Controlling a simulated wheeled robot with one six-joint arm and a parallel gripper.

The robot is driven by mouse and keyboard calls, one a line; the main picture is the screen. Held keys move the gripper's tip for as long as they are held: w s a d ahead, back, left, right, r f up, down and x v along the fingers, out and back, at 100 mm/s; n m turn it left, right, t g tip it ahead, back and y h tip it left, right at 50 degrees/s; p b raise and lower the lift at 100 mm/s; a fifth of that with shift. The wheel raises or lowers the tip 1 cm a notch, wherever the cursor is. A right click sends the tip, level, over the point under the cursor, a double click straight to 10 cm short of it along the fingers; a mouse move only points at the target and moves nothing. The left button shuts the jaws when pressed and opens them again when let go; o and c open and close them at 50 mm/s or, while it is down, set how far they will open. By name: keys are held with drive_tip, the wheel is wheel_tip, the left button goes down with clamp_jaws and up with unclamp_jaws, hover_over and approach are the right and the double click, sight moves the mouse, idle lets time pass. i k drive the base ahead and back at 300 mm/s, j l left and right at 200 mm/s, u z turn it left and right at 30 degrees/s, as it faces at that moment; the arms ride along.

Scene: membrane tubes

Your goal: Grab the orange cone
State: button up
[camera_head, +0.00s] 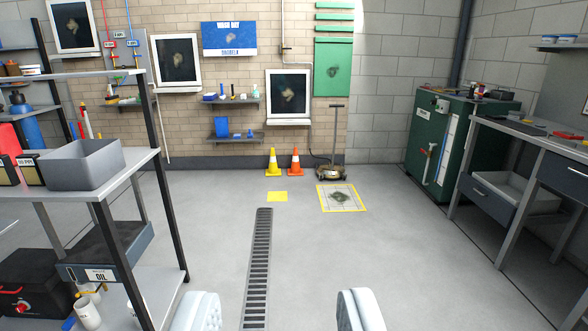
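The orange cone (295,163) stands upright on the floor by the back wall, with a pale band around its middle. A yellow cone (273,163) stands close to its left. My gripper (277,312) shows at the bottom edge as two pale fingers set wide apart. It is open, with only bare floor and part of the drain visible between the fingers. The orange cone is far ahead of my gripper, a little right of the line between the fingers, and nothing hides it.
A brown wheeled machine (332,170) stands right of the cones, behind a yellow-bordered floor mat (341,197). A drain grate (258,265) runs along the floor. Shelving (150,165) stands left; a green cabinet (424,150) and workbench (530,135) stand right.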

sight(295, 170)
drive_tip(key=z, duration=0.15)
drive_tip(key=i, duration=6.15)
drive_tip(key=i+u, duration=0.15)
drive_tip(key=i, duration=0.4)
